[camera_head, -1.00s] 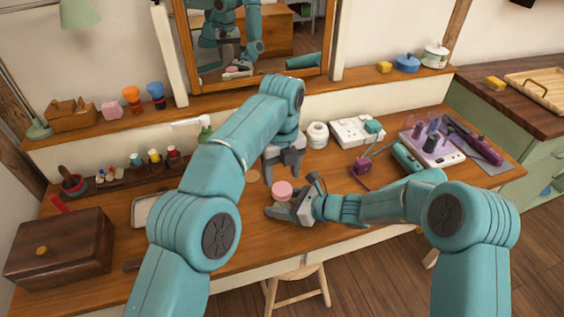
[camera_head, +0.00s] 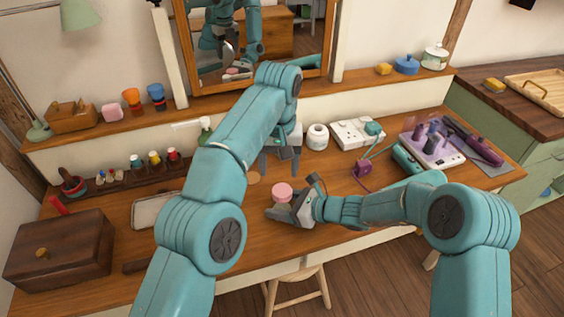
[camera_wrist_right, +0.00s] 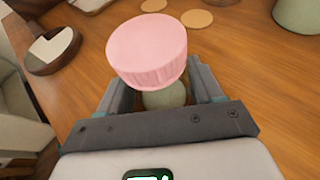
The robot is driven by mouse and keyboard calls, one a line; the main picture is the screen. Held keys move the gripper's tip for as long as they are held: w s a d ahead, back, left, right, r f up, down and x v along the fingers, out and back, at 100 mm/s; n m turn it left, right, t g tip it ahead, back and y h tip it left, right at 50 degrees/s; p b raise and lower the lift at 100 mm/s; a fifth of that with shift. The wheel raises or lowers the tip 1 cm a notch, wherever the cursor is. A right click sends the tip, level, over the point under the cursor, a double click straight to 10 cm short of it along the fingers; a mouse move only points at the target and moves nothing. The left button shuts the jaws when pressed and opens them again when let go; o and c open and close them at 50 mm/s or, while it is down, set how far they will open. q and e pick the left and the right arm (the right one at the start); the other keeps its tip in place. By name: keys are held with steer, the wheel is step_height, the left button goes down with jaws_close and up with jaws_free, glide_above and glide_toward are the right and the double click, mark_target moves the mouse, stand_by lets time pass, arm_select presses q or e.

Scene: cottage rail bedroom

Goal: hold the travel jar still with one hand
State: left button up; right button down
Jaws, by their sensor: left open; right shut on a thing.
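The travel jar, with a pink ribbed lid (camera_head: 282,190) and a pale body, stands near the front middle of the wooden table. My right gripper (camera_head: 281,208) is shut around the jar's body, below the lid. In the right wrist view the pink lid (camera_wrist_right: 148,48) sits above the fingers, and the pale green body (camera_wrist_right: 165,97) shows between them. The lid looks seated on the body. My left gripper (camera_head: 281,166) is open and empty, pointing down above the table behind the jar, apart from the lid.
A tan disc (camera_head: 253,178) lies left of the left gripper. A white jar (camera_head: 317,136) and a white power strip (camera_head: 356,132) stand behind to the right. A wooden box (camera_head: 60,250) fills the left end. A stool (camera_head: 297,287) stands in front.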

mark_target(282, 190)
arm_select(q)
steer(key=n, duration=0.4)
steer(key=shift+d+r, duration=0.15)
steer(key=shift+r, duration=0.2)
steer(key=shift+w+d+f, duration=0.1)
steer(key=shift+d+f, duration=0.05)
steer(key=shift+d, duration=0.05)
steer(key=shift+f, duration=0.1)
steer(key=shift+f, duration=3.9)
